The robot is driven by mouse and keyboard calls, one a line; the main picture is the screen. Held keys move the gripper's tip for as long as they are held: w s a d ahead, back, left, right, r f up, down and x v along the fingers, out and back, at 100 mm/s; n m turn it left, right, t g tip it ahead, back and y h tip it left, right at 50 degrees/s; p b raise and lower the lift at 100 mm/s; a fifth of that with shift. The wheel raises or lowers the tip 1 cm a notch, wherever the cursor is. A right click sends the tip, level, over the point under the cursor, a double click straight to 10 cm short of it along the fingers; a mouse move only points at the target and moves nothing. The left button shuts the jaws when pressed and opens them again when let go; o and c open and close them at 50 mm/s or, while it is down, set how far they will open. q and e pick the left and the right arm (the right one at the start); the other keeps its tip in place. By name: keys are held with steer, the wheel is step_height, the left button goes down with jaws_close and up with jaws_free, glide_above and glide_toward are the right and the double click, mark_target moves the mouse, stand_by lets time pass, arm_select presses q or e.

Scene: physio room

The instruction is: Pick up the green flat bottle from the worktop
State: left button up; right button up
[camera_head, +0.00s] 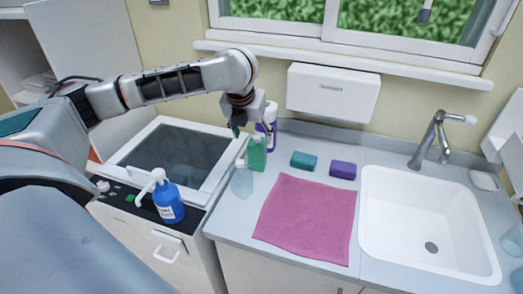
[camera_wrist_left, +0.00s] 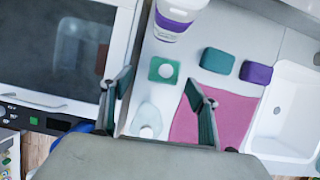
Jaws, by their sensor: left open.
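The green flat bottle (camera_head: 257,154) stands upright on the worktop (camera_head: 235,225), at its left end near the wall. In the left wrist view it shows from above as a green shape with a white cap (camera_wrist_left: 157,72). My left gripper (camera_head: 240,130) is open and empty, above the bottle in the head view. In the left wrist view its two fingers (camera_wrist_left: 158,82) spread left and right of the bottle, which appears between the tips and a little beyond them. I see no contact. My right gripper is in neither view.
A clear bottle (camera_head: 242,182) stands just in front of the green one, a white-and-purple bottle (camera_head: 271,116) just behind. Teal (camera_head: 304,161) and purple (camera_head: 342,169) blocks, a pink cloth (camera_head: 305,220) and a sink (camera_head: 425,225) lie right. A blue pump bottle (camera_head: 168,203) stands left.

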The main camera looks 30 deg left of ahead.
mark_target(256, 142)
arm_select(q)
steer(key=x, duration=0.6)
steer(key=shift+w+d+f, duration=0.2)
steer(key=shift+d+f, duration=0.15)
steer(key=shift+c, duration=0.4)
steer(key=c, duration=1.3)
